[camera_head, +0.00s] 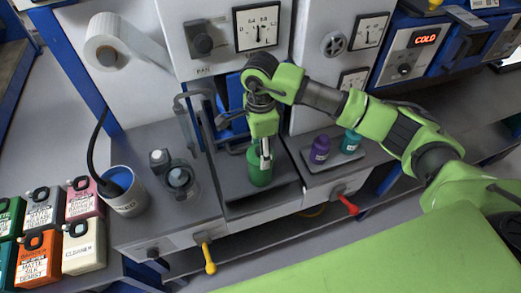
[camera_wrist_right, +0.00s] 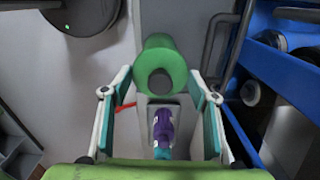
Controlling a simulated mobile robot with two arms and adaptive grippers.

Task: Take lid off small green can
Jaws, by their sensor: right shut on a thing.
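The small green can (camera_head: 258,172) stands upright in the grey sink-like recess below the blue-backed opening. My right gripper (camera_head: 266,150) points down at it from above and is shut on its upper part. In the right wrist view the green can (camera_wrist_right: 165,58) sits between the two fingers, with a dark grey round area on the end facing the camera. I cannot tell whether that is a lid or an opening. My left gripper is not in view.
A purple bottle (camera_head: 320,149) and a teal bottle (camera_head: 350,142) stand on a tray to the right. A bent grey pipe (camera_head: 183,118) rises left of the can. A white-blue cup (camera_head: 124,192) and several labelled jugs (camera_head: 85,246) stand further left.

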